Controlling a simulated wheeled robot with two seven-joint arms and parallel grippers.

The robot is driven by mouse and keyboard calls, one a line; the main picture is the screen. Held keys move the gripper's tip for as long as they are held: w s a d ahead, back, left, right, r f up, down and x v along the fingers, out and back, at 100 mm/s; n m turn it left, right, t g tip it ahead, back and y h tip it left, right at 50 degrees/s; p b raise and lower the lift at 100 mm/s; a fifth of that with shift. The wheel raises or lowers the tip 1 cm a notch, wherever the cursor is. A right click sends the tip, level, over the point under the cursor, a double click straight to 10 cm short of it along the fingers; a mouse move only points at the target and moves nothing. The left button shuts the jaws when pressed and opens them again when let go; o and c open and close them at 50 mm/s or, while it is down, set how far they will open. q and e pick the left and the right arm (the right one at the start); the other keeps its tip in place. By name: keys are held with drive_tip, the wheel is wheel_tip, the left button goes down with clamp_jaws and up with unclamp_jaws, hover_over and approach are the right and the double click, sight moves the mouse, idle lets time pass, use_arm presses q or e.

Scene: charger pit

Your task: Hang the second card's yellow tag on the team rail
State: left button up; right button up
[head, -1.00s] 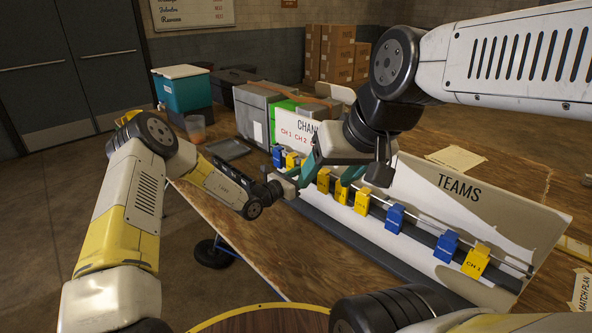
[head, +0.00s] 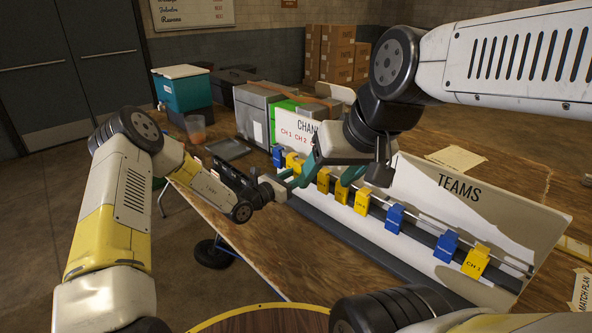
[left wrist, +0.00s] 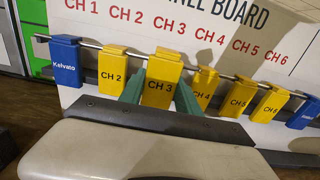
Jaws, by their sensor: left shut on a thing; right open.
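In the left wrist view, my left gripper (left wrist: 160,98) is shut on the yellow CH 3 tag (left wrist: 162,81), which is upright at the channel board's rail (left wrist: 135,53). CH 2 (left wrist: 113,69) and CH 4 (left wrist: 204,90) hang on either side. In the head view my left gripper (head: 292,176) reaches the rail from the left; the CH 3 tag is hidden there. My right gripper (head: 331,180) is open over the middle yellow tags. The TEAMS board (head: 480,205) is at right; its rail holds a blue tag (head: 446,245) and a yellow CH 1 tag (head: 477,260).
A blue Kelvato tag (left wrist: 66,62) ends the channel row at left. A cup (head: 196,130), a grey case (head: 257,108) and a teal cooler (head: 182,88) stand behind left. Papers (head: 455,158) lie behind the TEAMS board. The wooden table (head: 240,230) is clear in front.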

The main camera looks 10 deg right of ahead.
use_arm(q)
drive_tip(key=v, duration=0.6)
drive_tip(key=shift+s+a, duration=0.2)
idle(0.4)
